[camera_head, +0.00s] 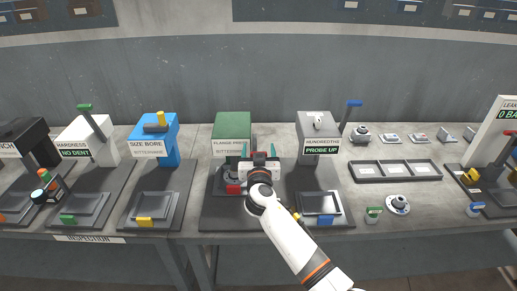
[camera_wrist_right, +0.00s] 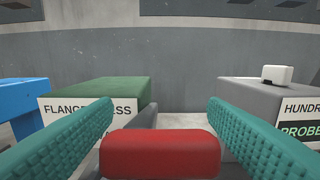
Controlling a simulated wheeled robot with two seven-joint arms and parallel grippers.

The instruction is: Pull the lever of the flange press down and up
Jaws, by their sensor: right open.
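The flange press (camera_head: 231,124) is a green-topped box with a white label, behind the right gripper in the head view; it also shows at left in the wrist view (camera_wrist_right: 105,92). My right gripper (camera_head: 259,152) is open at the press's right side, its teal fingers pointing toward the back wall. In the wrist view, a red lever handle (camera_wrist_right: 160,152) lies crosswise low between the two spread fingers (camera_wrist_right: 160,108). I see no clear contact with it. The lever's arm is mostly hidden by my gripper. My left gripper is not in view.
The grey hundredths gauge (camera_head: 318,125) stands right of the press. The blue size bore station (camera_head: 154,130) stands to its left. A dark tray (camera_head: 395,180) lies farther right, with small metal parts behind it. A gap separates press and gauge.

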